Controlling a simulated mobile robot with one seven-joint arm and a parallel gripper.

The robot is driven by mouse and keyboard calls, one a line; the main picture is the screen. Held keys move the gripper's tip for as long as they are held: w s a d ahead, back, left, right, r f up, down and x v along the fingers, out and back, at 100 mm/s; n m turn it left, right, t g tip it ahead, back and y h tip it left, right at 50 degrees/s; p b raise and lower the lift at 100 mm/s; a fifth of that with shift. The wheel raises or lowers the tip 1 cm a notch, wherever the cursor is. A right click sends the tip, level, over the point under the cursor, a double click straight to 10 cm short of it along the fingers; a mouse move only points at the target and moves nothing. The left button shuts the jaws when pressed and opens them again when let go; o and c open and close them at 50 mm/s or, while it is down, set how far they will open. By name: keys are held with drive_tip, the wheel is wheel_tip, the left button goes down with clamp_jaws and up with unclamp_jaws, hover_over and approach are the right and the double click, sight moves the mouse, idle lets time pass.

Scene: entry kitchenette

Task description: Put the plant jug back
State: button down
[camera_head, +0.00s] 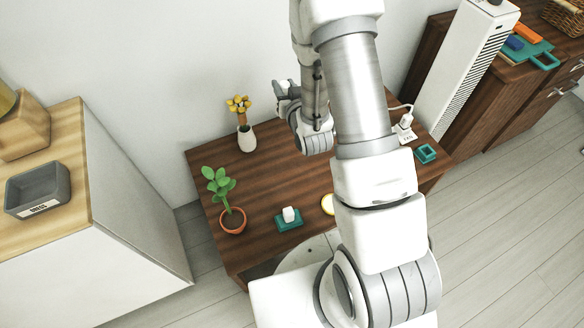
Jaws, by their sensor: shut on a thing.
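My gripper (286,93) is at the far end of my arm, over the back of the dark wooden table (275,170), close to the wall. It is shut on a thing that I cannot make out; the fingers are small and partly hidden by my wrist. No plant jug shows clearly. A green leafy plant in a terracotta pot (233,220) stands at the table's left front. A white vase with yellow flowers (246,138) stands at the back left, to the left of my gripper.
A teal tray with a white block (289,218) and a yellow round thing (327,204) lie near the front. A white plugged device (404,128) and teal square (426,153) lie right. A white cabinet (130,200) stands left, a tall white unit (465,65) right. My arm hides the table's middle.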

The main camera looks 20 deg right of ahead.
drive_tip(key=w+d+f+n+y+b, duration=0.15)
drive_tip(key=d+f+b, duration=0.25)
drive_tip(key=f+b, duration=0.65)
drive_tip(key=w+d+f+n+y+b, duration=0.15)
drive_tip(key=d+f+b, duration=0.4)
drive_tip(key=f, duration=0.85)
drive_tip(key=w+a+f+b, duration=0.1)
drive_tip(key=a+f+b, duration=0.6)
drive_tip(key=a+f, duration=0.4)
drive_tip(key=shift+a+f+h+b, duration=0.15)
drive_tip(key=shift+a+h+b, duration=0.2)
drive_tip(key=shift+a, duration=0.7)
drive_tip(key=shift+w, duration=0.1)
drive_tip(key=c, duration=0.5)
unclamp_jaws()
drive_tip(key=shift+f, duration=0.15)
